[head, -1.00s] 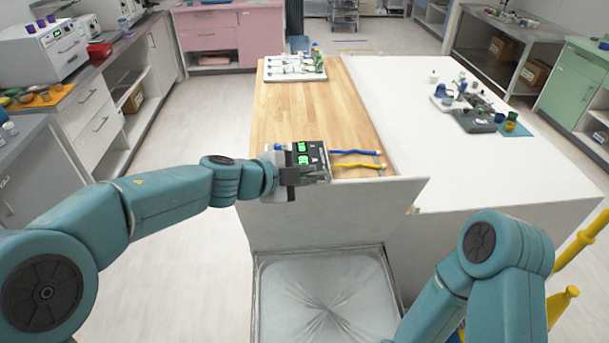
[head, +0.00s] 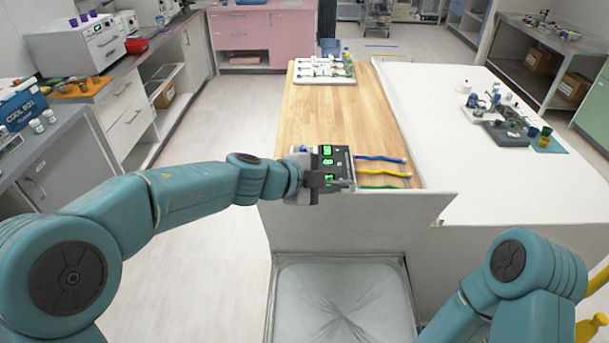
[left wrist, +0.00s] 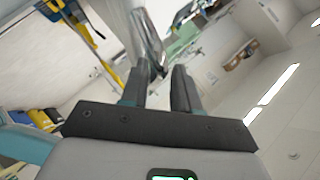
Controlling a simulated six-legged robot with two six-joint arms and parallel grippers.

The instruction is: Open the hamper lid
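The hamper stands at the bottom centre of the head view, with a pale, wrinkled liner (head: 345,300) filling its open top. Its white lid (head: 370,222) stands upright along the far side of the opening. My left gripper (head: 325,181) is just above the lid's far edge, left of its middle; I cannot tell whether they touch. In the left wrist view its two dark fingers (left wrist: 160,90) are apart, with nothing clearly held between them. My right arm shows at the lower right of the head view, but its gripper is out of view.
Yellow poles (head: 592,325) stand at the lower right. The floor on the left is clear.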

